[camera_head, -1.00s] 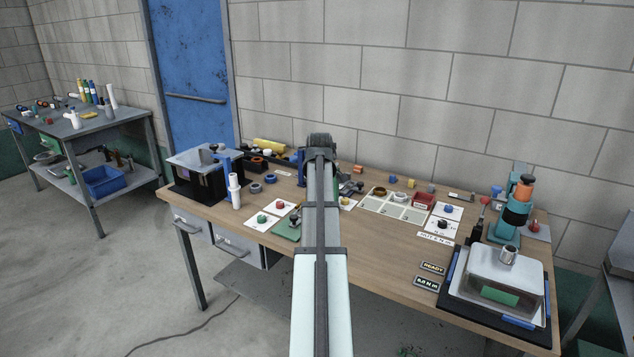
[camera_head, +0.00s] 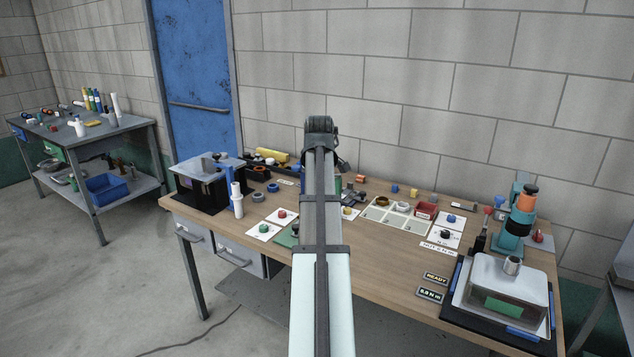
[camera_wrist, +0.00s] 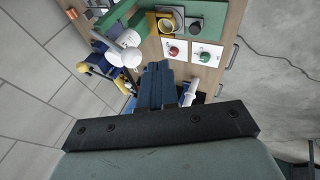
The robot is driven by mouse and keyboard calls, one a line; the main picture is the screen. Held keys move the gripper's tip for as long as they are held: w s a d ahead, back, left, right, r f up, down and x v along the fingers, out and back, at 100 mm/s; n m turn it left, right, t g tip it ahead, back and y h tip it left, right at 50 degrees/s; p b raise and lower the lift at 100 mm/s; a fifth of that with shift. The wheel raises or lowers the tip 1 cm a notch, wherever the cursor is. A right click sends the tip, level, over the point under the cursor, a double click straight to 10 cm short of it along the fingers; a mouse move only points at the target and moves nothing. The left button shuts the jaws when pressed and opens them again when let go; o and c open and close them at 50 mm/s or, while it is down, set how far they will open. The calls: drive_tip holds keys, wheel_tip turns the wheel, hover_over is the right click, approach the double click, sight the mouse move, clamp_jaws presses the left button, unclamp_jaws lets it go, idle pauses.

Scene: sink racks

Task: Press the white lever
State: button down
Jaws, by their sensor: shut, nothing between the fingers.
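In the wrist view, a white rounded, lever-like part (camera_wrist: 126,39) lies just above and left of my fingertips; which white part is the lever I cannot tell for certain. A white cylindrical piece (camera_wrist: 190,92) shows to the right of the fingers, partly hidden by the gripper body. In the head view a white upright cylinder (camera_head: 237,203) stands at the front left of the bench. My gripper (camera_wrist: 157,72) has its blue-grey fingers together and empty, apart from the white parts as far as I can see. My own arm hides the gripper in the head view.
Green and red buttons on white cards (camera_head: 263,231) lie near the cylinder. A black box (camera_head: 203,187) stands at the bench's left end. A clear-lidded case (camera_head: 500,291) and a teal-orange device (camera_head: 518,221) stand at the right. The front middle of the bench (camera_head: 390,258) is bare.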

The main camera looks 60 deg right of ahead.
drive_tip(key=shift+v, duration=1.65)
drive_tip(key=shift+a, duration=0.1)
